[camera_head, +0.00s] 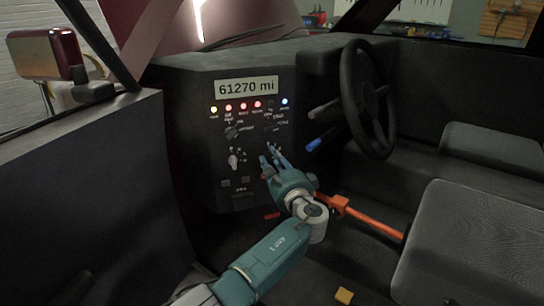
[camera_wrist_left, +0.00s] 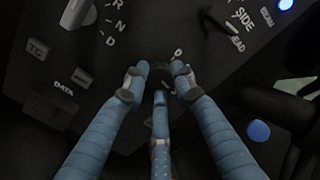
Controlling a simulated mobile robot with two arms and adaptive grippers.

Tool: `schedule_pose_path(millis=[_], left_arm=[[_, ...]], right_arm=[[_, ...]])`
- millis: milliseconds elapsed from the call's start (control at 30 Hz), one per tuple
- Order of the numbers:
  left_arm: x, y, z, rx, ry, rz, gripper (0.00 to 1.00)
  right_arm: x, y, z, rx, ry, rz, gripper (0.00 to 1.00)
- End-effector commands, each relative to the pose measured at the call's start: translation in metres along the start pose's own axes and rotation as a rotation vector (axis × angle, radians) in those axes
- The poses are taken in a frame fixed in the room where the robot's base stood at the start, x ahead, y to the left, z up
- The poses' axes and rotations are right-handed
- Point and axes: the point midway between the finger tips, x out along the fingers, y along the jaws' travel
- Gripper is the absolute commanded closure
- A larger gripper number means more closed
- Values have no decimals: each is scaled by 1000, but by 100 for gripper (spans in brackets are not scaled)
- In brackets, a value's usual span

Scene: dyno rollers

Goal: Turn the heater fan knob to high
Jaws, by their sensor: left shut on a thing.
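A small dark knob (camera_wrist_left: 160,75) sits on the black dashboard panel. A "0" mark shows just above it in the left wrist view; its other marks are hidden or too dark to read. My left gripper (camera_wrist_left: 157,84) is shut on this knob, with two blue fingers at its sides and a third below. In the head view my left gripper (camera_head: 271,156) reaches the right part of the panel (camera_head: 205,170), and its fingers hide the knob there. My right gripper is not in view.
A pale gear selector (camera_head: 232,160) is left of my gripper, and a blue-ended lever (camera_head: 320,141) is to its right, near the steering wheel (camera_head: 366,98). An orange handbrake lever (camera_head: 372,217) lies below right. Lit indicators (camera_head: 243,106) run above.

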Motion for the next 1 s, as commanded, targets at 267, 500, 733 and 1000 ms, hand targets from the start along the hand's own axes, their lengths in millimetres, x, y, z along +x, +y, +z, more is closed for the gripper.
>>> schedule_pose_path(millis=[267,500,733,1000], left_arm=[[0,-6,-1,131,10,-12,100],[0,-5,-1,175,11,-12,100],[0,-5,-1,181,12,-12,100],[0,-4,-1,179,11,-10,56]], right_arm=[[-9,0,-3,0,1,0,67],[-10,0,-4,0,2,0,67],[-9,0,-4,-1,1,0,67],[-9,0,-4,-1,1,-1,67]])
